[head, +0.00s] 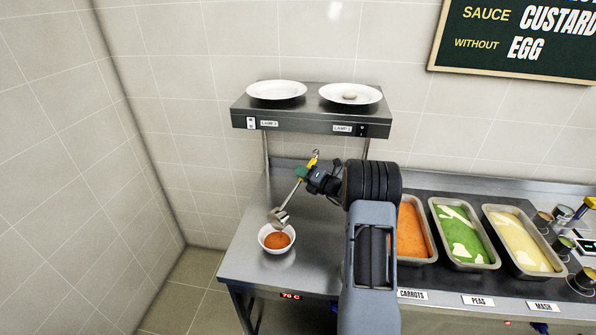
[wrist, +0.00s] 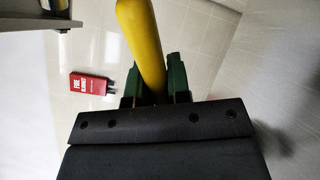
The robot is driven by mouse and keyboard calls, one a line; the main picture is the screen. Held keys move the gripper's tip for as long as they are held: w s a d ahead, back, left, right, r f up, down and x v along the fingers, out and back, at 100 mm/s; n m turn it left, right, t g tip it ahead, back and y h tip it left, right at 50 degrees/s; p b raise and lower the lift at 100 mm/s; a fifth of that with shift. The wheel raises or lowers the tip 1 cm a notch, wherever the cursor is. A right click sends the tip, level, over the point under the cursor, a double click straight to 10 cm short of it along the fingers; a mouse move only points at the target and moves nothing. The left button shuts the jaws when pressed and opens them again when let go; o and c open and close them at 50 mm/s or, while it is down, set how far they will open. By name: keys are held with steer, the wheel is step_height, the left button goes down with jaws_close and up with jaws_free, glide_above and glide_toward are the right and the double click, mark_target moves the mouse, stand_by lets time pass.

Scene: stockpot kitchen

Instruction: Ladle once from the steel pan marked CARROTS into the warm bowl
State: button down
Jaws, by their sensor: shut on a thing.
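My gripper (head: 310,173) is shut on the ladle; in the wrist view its green fingers (wrist: 154,88) close around the ladle's yellow handle (wrist: 141,40). The steel ladle head (head: 279,216) hangs tilted just above the back rim of a white bowl (head: 264,245) on the left counter. Orange food (head: 277,240) lies in the bowl. The ladle's inside is too small to make out. The steel pan marked CARROTS (head: 431,243) holds orange food and is partly hidden behind my arm.
A pan of green food (head: 462,238) and a pan of pale yellow food (head: 518,234) stand right of the carrots. A lamp shelf (head: 311,116) with two white plates rises behind the bowl. Several small pots stand at far right. The bare counter (head: 247,266) surrounds the bowl.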

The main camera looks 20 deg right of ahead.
steer(key=w+d+f+m, duration=0.1)
steer(key=d+f+m, duration=0.2)
steer(key=f, duration=0.2)
steer(key=shift+w+d+m, duration=0.15)
steer(key=shift+w+m, duration=0.25)
stand_by(0.4)
steer(key=shift+f, duration=0.15)
stand_by(1.1)
steer(key=shift+w+d+f+m, duration=0.15)
steer(key=shift+d+f+m, duration=0.15)
steer(key=shift+f+m, duration=0.95)
steer(key=shift+w+d+f+m, duration=0.15)
steer(key=shift+d+f+m, duration=0.4)
steer(key=shift+f, duration=1.25)
steer(key=shift+w+d+f+m, duration=0.1)
steer(key=shift+w+f+m, duration=0.05)
steer(key=shift+f+m, duration=1.15)
steer(key=shift+f, duration=0.2)
